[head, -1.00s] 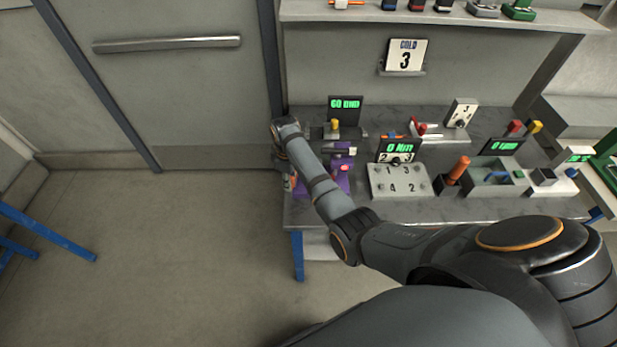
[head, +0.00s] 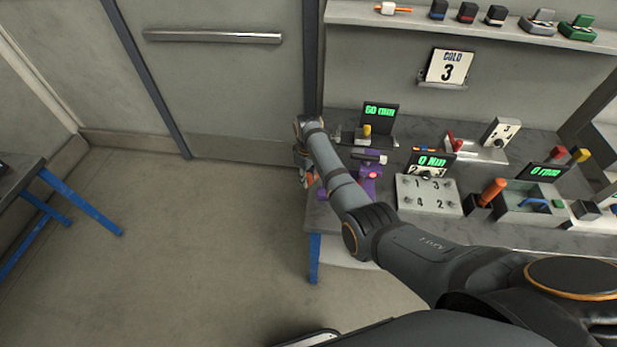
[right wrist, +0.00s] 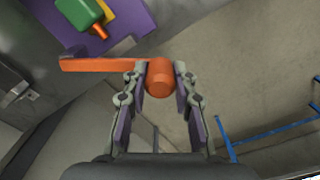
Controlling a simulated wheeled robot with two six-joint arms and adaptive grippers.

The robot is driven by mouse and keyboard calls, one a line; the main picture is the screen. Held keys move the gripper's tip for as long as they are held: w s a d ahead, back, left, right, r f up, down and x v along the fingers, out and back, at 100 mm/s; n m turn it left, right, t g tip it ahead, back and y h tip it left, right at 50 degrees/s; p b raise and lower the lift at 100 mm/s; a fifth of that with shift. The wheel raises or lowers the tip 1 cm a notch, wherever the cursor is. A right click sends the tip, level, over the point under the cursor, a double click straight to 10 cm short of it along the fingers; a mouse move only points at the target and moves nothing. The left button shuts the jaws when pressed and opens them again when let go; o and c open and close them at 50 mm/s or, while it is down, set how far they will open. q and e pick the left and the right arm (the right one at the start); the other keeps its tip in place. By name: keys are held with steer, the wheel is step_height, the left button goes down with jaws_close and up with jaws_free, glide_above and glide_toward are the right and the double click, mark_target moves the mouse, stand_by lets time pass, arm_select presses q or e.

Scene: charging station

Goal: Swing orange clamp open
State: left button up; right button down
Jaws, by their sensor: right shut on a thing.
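The orange clamp (right wrist: 95,65) shows in the right wrist view as a flat bar ending in a round orange knob. My right gripper (right wrist: 160,85) has a finger on each side of the knob and is shut on it. The bar runs left from the knob toward a purple plate (right wrist: 135,25). In the head view, my right gripper (head: 303,165) is at the bench's left edge, where the arm hides most of the clamp. My left gripper is in neither view.
The grey bench (head: 400,232) carries a purple fixture (head: 370,186), a numbered plate (head: 430,195) and several small displays. A green block (right wrist: 78,12) is on the purple plate. A shelf (head: 400,22) is above. Open floor (head: 200,240) lies left of the bench.

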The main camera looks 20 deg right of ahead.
steer(key=c, duration=1.1)
jaws_free()
steer(key=shift+o, duration=0.2)
steer(key=shift+r, duration=0.2)
step_height(320, 180, up, 12)
steer(key=shift+f, duration=0.25)
